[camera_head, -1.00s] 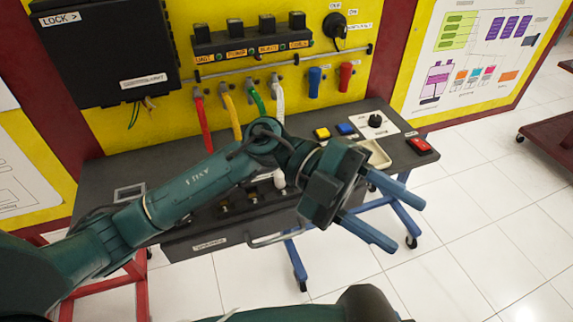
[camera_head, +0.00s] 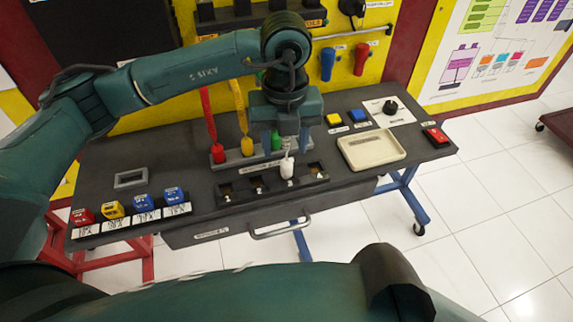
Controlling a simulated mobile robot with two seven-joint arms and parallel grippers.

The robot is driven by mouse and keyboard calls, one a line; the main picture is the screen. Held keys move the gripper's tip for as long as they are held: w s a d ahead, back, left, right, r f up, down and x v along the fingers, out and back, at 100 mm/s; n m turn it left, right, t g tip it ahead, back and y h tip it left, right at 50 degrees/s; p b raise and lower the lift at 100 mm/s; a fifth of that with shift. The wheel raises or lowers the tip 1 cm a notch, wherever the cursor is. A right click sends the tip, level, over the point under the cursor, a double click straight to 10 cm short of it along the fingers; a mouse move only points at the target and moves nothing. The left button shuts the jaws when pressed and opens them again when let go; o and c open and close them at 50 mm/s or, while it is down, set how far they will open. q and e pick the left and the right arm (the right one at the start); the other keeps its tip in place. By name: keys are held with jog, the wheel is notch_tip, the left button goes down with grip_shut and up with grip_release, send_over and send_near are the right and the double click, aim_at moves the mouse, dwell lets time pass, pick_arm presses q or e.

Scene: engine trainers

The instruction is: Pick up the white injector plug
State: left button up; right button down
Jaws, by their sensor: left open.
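The white injector plug (camera_head: 287,168) stands upright at the front of the bench, over the black socket block (camera_head: 240,197). Its lower end meets the block; I cannot tell how deep it sits. My left gripper (camera_head: 287,145) points down just above and behind the plug, with its blue fingers apart on either side of the grey upper part of the plug. I cannot see contact. The wrist hides the white cable. Red (camera_head: 218,153), yellow (camera_head: 247,146) and green (camera_head: 276,141) plugs stand in a row behind. My right gripper is out of view.
An empty beige tray (camera_head: 371,149) lies right of the block. A yellow button (camera_head: 334,119), a blue button (camera_head: 357,115) and a red switch (camera_head: 436,135) are behind and right. Several coloured labelled blocks (camera_head: 112,209) line the left front. A drawer handle (camera_head: 281,230) juts out below.

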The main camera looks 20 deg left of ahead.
aim_at(286, 160)
pick_arm(q)
notch_tip(286, 160, down, 6)
jog(key=shift+d+p, duration=0.1)
jog(key=shift+p, duration=0.6)
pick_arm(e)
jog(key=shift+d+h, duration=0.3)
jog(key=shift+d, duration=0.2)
pick_arm(q)
jog(key=shift+c, duration=0.5)
jog(key=shift+c, duration=0.7)
grip_shut()
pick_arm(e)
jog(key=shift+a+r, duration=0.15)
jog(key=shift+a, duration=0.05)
pick_arm(q)
jog(key=shift+w, duration=0.1)
